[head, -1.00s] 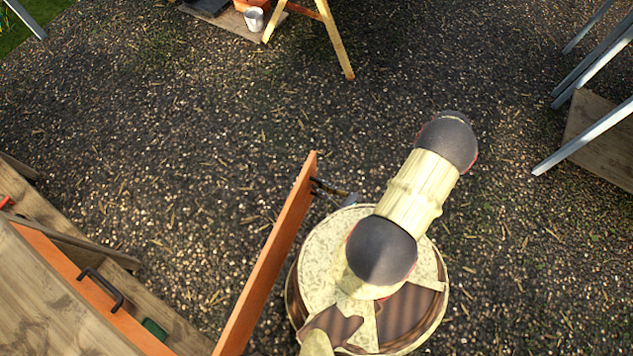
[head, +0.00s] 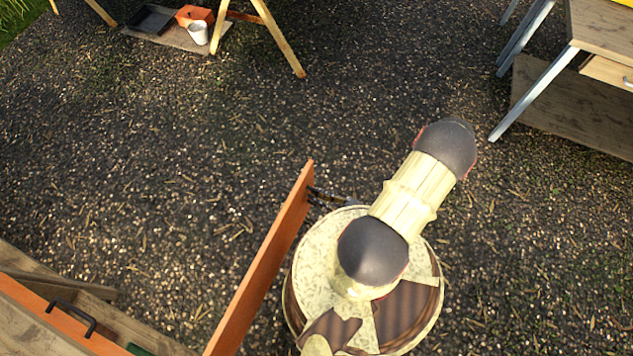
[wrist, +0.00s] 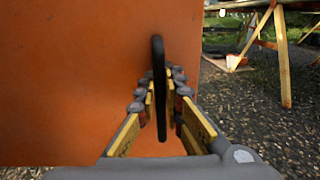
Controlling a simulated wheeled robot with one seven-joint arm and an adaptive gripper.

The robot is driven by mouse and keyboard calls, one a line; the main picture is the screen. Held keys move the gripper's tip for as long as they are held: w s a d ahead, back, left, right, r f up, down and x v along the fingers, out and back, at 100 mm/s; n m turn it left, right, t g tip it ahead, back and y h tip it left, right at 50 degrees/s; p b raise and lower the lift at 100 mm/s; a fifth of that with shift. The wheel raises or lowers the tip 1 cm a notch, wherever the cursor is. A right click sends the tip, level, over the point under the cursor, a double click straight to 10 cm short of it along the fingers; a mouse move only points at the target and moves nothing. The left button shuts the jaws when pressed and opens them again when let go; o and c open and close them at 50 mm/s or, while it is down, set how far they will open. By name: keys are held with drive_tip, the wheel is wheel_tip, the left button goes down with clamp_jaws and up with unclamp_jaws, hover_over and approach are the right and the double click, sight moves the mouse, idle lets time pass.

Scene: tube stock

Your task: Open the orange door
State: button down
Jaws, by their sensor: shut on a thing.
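The orange door (head: 262,262) stands swung out from the wooden cabinet, seen nearly edge-on in the head view. Its face (wrist: 75,80) fills the left of the wrist view. A dark upright handle (wrist: 159,85) is near the door's free edge. My gripper (wrist: 162,90) has its fingers on both sides of this handle and is shut on it. In the head view the gripper is mostly hidden behind my arm; only a dark part beside the door's edge shows.
The cabinet also has an orange front with a black handle (head: 70,317) at the lower left. A wooden table with metal legs (head: 524,100) stands at the upper right. A white cup (head: 198,33) and an orange box (head: 194,15) sit at the upper left. The gravel between is clear.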

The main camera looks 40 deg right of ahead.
drive_tip(key=c, duration=2)
unclamp_jaws()
drive_tip(key=shift+o, duration=0.2)
drive_tip(key=shift+s, duration=0.1)
drive_tip(key=v, duration=1.1)
drive_tip(key=shift+s+d, duration=0.2)
drive_tip(key=shift+s, duration=0.15)
